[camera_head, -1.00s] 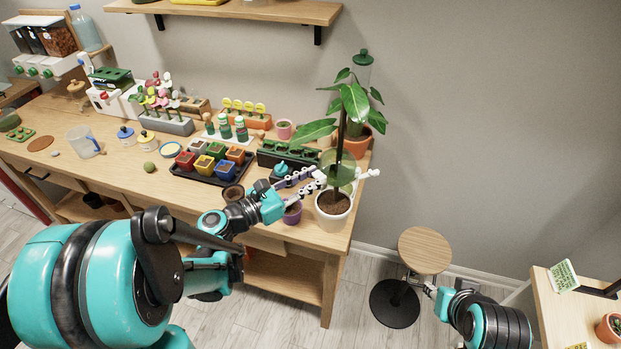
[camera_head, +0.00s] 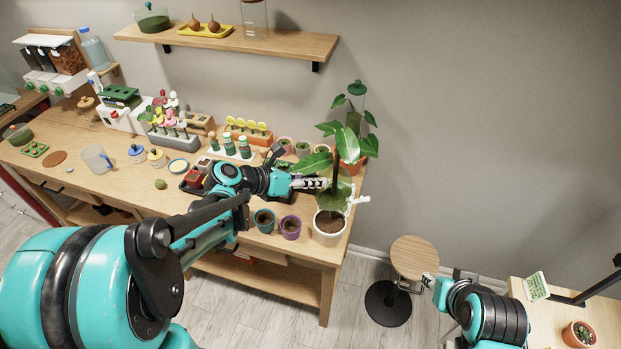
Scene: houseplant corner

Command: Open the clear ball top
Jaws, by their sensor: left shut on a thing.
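A translucent green clear ball (camera_head: 341,197) sits around the dark stem of a tall leafy plant, above a white pot of soil (camera_head: 330,227). White tabs stick out at the ball's right side. My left gripper (camera_head: 322,184) reaches in from the left, its fingers shut at the upper left of the ball, on its top. The ball's far side and the exact finger contact are hidden. My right gripper (camera_head: 428,281) is small and low at the right, beside a round stool, away from the ball; its fingers are too small to read.
Teal and purple pots (camera_head: 290,228) stand left of the white pot. A terracotta pot with a plant is behind it. My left arm crosses a tray of small pots. The round stool (camera_head: 413,258) stands right of the bench (camera_head: 110,183); a shelf (camera_head: 240,41) hangs above.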

